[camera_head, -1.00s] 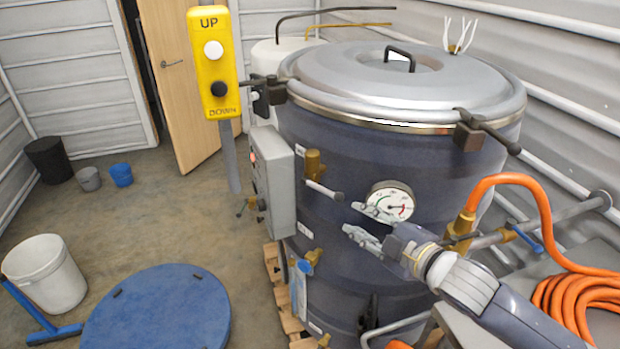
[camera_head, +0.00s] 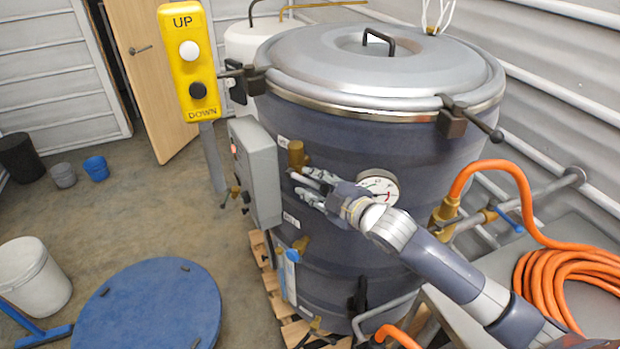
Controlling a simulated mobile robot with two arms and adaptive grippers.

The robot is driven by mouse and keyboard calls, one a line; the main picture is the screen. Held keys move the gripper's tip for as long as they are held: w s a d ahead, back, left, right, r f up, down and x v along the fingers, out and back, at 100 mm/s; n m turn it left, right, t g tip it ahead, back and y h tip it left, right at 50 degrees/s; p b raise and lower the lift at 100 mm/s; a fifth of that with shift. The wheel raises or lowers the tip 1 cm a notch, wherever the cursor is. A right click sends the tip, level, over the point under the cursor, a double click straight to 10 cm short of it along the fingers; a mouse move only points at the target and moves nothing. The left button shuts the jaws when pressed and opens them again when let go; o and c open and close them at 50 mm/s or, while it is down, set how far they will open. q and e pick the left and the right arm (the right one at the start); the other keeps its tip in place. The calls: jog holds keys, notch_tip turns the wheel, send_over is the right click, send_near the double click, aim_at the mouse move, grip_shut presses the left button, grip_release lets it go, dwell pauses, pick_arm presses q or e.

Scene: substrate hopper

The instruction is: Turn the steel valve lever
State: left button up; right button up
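The steel valve lever (camera_head: 297,177) sits below a brass valve fitting (camera_head: 296,154) on the front of the dark blue tank. Only its pale left end shows clearly; the rest is hidden by my gripper. My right gripper (camera_head: 302,182) reaches in from the lower right, and its two fingers are apart, one above and one below the lever. I cannot tell whether either finger touches the lever. My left gripper is not in view.
A pressure gauge (camera_head: 378,188) is close behind my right wrist. A grey control box (camera_head: 256,172) stands left of the lever. An orange hose (camera_head: 530,205) and a pipe with a blue handle (camera_head: 508,220) are at the right. A yellow UP/DOWN pendant (camera_head: 188,62) hangs at the upper left.

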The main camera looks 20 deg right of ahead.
jog(key=shift+w+a, duration=0.2)
jog(key=shift+w, duration=0.3)
jog(key=shift+w+f, duration=0.1)
jog(key=shift+c, duration=0.7)
grip_shut()
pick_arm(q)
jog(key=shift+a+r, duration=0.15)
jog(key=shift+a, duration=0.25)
